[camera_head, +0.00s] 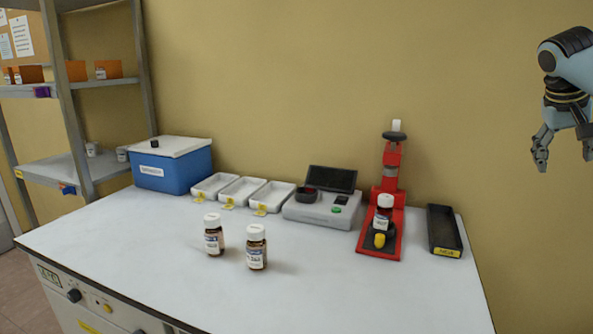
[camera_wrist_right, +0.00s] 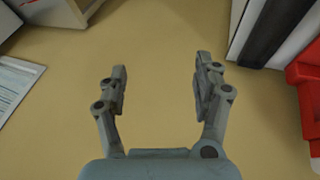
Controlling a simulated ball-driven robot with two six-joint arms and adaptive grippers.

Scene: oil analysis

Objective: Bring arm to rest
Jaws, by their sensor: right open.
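My right gripper (camera_head: 565,160) hangs at the upper right of the head view, pointing down, well above and to the right of the bench. In the right wrist view my right gripper (camera_wrist_right: 160,80) has its two fingers spread apart with nothing between them. My left gripper is not in view. Two brown bottles with white caps, the left bottle (camera_head: 214,238) and the right bottle (camera_head: 256,250), stand upright on the bench.
The white bench (camera_head: 150,240) holds a blue box (camera_head: 175,172), several white trays (camera_head: 240,190), a grey instrument (camera_head: 315,208) and a black tray (camera_head: 444,232). A metal shelf (camera_head: 100,80) stands at the left. The bench's front right is clear.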

